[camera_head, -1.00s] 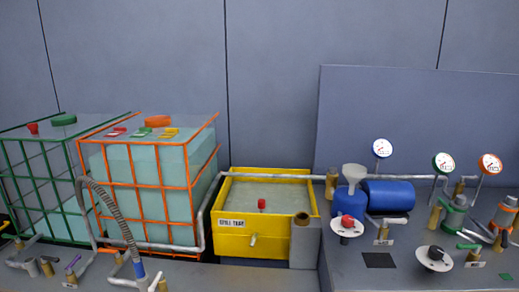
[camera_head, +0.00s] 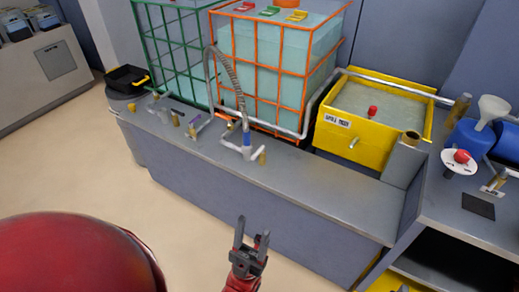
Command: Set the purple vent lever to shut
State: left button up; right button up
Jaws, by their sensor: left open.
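The small purple vent lever (camera_head: 193,129) sits among the pipes and brass fittings on the grey bench, in front of the green-caged tank. It is small here, and I cannot tell its exact setting. My left gripper (camera_head: 252,232) is open and empty, with its fingers pointing up in the picture. It is in front of the bench, below and to the right of the lever in the picture, and well apart from it. My right gripper is not in view.
A green-caged tank (camera_head: 172,45) and an orange-caged tank (camera_head: 262,60) stand behind the bench (camera_head: 300,170). A yellow spill tray (camera_head: 350,145) stands further right. Beige floor lies open at left.

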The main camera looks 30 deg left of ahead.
aim_at(190, 123)
jog(key=u, duration=1.35)
